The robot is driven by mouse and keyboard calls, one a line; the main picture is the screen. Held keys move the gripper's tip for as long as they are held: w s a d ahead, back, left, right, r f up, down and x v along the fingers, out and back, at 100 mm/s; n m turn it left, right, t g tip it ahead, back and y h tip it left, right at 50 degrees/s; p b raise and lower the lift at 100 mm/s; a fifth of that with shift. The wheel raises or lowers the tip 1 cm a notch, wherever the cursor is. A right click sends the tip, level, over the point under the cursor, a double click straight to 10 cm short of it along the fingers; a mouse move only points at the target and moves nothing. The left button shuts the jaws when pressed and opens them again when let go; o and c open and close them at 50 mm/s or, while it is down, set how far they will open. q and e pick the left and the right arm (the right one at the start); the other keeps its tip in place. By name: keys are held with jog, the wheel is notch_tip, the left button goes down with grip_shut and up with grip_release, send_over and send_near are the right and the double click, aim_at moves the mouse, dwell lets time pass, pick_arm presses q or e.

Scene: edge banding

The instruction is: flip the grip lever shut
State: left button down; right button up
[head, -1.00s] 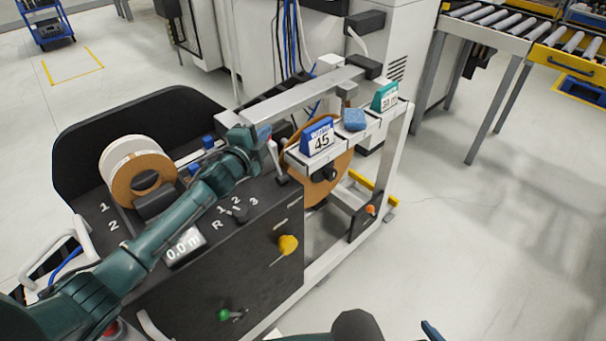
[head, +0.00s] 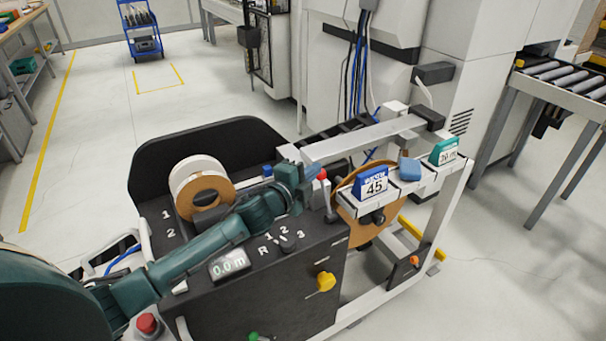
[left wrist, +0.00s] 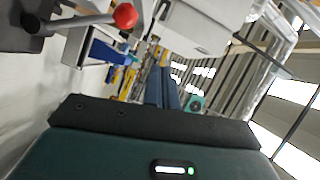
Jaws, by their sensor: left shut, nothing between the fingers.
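The grip lever (head: 325,193) is a grey lever with a red ball knob, standing roughly upright on the dark machine top. In the left wrist view the lever's red knob (left wrist: 125,16) shows at the upper left, on a grey rod. My left gripper (head: 309,178) is shut and empty, with its tip just left of the knob. Whether it touches the lever I cannot tell. The gripper's closed fingers also show in the left wrist view (left wrist: 166,88), apart from the knob in that picture. My right gripper is not in view.
A large brown roll (head: 365,225) hangs behind the white rail with a blue "45" card (head: 371,184), a blue block (head: 410,169) and a green card (head: 444,150). A grey beam (head: 365,138) crosses above. A dial (head: 289,243) and yellow knob (head: 326,281) sit nearer.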

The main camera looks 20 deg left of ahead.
pick_arm(q)
jog(key=shift+s+a+r, duration=0.15)
jog(key=shift+s+r, duration=0.1)
jog(key=shift+s, duration=0.35)
jog(key=shift+s+a+r, duration=0.2)
jog(key=shift+s+r, duration=0.05)
jog(key=shift+s, duration=0.35)
jog(key=shift+s+a+r, duration=0.15)
jog(key=shift+s+r, duration=0.1)
jog(key=shift+s, duration=0.35)
jog(key=s+d+f+n+g, duration=0.3)
jog(key=s+f+n, duration=0.4)
jog(key=s+f, duration=0.4)
jog(key=s+d+f+n+g, duration=0.3)
jog(key=s+d+f+n, duration=0.2)
jog(key=s, duration=1.2)
notch_tip(320, 180, down, 6)
jog(key=n, duration=0.3)
jog(key=shift+n+y, duration=0.3)
jog(key=shift+y, duration=0.1)
jog(key=shift+d+r, duration=0.1)
jog(key=shift+r, duration=0.05)
